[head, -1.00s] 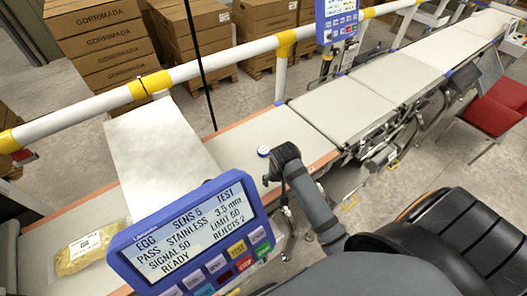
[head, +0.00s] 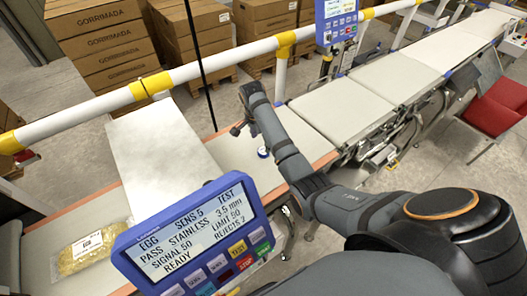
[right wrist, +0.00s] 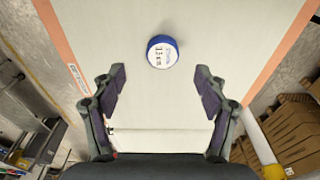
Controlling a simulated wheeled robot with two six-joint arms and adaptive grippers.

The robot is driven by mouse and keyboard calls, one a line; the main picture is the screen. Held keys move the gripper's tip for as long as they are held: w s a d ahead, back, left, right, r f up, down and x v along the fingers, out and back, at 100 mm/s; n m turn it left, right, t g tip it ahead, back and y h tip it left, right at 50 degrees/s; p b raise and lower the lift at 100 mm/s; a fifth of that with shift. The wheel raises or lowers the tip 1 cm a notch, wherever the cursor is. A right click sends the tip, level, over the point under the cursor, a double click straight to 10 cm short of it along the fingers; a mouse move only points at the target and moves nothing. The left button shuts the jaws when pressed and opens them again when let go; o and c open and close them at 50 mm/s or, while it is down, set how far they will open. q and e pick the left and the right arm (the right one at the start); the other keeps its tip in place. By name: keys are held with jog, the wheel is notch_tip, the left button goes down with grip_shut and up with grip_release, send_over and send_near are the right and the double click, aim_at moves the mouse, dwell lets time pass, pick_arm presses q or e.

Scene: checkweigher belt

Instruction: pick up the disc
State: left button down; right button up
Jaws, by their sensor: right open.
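The disc (head: 263,153) is small and round, with a blue rim and a white printed top. It lies flat on the pale belt, close beside my right arm. In the right wrist view the disc (right wrist: 162,51) sits just beyond the fingertips, roughly centred between them and not touched. My right gripper (head: 237,129) is open and empty above the belt; both spread fingers show in the right wrist view (right wrist: 160,75). My left gripper is not in view.
A bag of yellow product (head: 88,249) lies at left. A white and yellow rail (head: 215,68) runs behind the belt. Belt around the disc is clear.

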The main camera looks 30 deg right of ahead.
aim_at(264, 151)
jog(key=shift+w+d+f+p, duration=0.1)
jog(key=shift+d+f+p, duration=0.15)
jog(key=shift+f, duration=0.8)
jog(key=shift+w+d+f+p, duration=0.1)
jog(key=shift+d+f+p, duration=0.1)
jog(key=shift+f, duration=0.8)
jog(key=shift+w+d+f+p, duration=0.15)
jog(key=shift+f+p, duration=0.1)
jog(key=shift+f, duration=0.8)
jog(key=shift+s, duration=0.1)
jog(key=c, duration=1.2)
jog(key=shift+r, duration=0.15)
